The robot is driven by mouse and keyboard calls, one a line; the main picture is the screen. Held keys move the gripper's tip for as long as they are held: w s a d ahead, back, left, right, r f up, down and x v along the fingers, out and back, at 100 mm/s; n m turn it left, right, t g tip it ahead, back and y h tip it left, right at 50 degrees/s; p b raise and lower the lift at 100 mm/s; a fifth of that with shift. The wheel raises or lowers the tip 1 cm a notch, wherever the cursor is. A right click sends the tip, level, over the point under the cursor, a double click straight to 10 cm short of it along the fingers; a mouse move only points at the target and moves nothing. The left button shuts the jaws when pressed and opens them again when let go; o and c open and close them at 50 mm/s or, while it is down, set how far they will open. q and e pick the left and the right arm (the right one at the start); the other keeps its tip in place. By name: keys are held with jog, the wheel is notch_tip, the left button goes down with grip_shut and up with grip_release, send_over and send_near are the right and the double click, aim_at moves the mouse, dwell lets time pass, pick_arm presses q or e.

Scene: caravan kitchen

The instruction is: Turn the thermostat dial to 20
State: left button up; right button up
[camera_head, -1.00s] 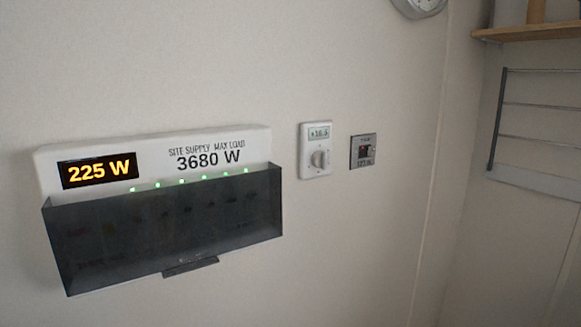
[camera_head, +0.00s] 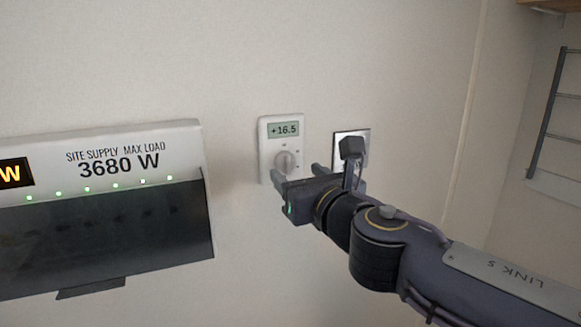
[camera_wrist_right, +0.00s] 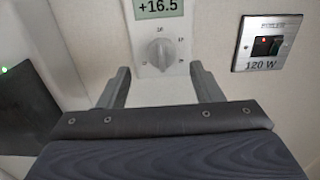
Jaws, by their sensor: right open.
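The white thermostat (camera_head: 268,140) is on the wall, and its display (camera_head: 284,129) reads +16.5. Its round grey dial (camera_head: 286,161) sits below the display. The dial also shows in the right wrist view (camera_wrist_right: 160,53), just beyond and between the two fingers. My right gripper (camera_head: 296,174) is open and empty, in front of the thermostat's lower part. In the right wrist view the right gripper's fingers (camera_wrist_right: 159,80) stand apart on either side of the dial, with no visible contact. My left gripper is not in view.
A supply panel (camera_head: 185,140) marked 3680 W, with a dark cover (camera_head: 110,235), juts from the wall at left. A switch plate (camera_head: 366,135) is right of the thermostat, partly hidden by my right gripper; in the wrist view the switch (camera_wrist_right: 267,42) reads 120 W. A rack (camera_head: 553,110) is far right.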

aim_at(289, 166)
jog(key=x, duration=0.5)
jog(key=shift+d, duration=0.1)
jog(key=shift+f, duration=0.1)
jog(key=c, duration=1)
